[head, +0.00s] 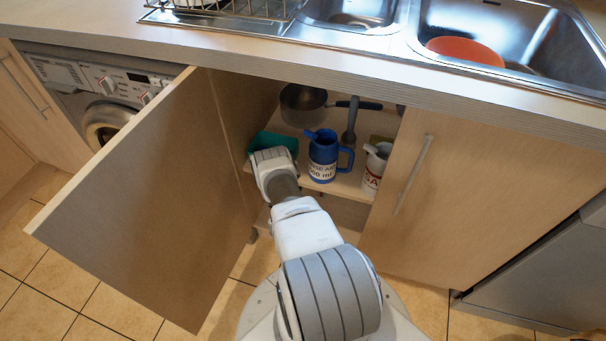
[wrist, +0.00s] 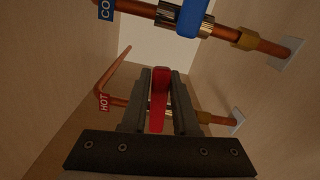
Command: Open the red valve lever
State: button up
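The red valve lever (wrist: 159,100) shows in the wrist view on the lower copper pipe, which carries a red HOT tag (wrist: 103,102). My gripper (wrist: 160,74) has one finger on each side of the lever. The fingers are apart, and narrow gaps show beside the lever along part of its length. Whether the fingertips touch it is unclear. In the head view my arm reaches into the open cabinet under the sink. The gripper and the red lever are hidden there.
A blue lever (wrist: 193,16) sits on the upper pipe with a blue tag (wrist: 106,9). The open cabinet door (head: 135,200) stands left of my arm.

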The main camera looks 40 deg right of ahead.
grip_shut()
dwell(1.1)
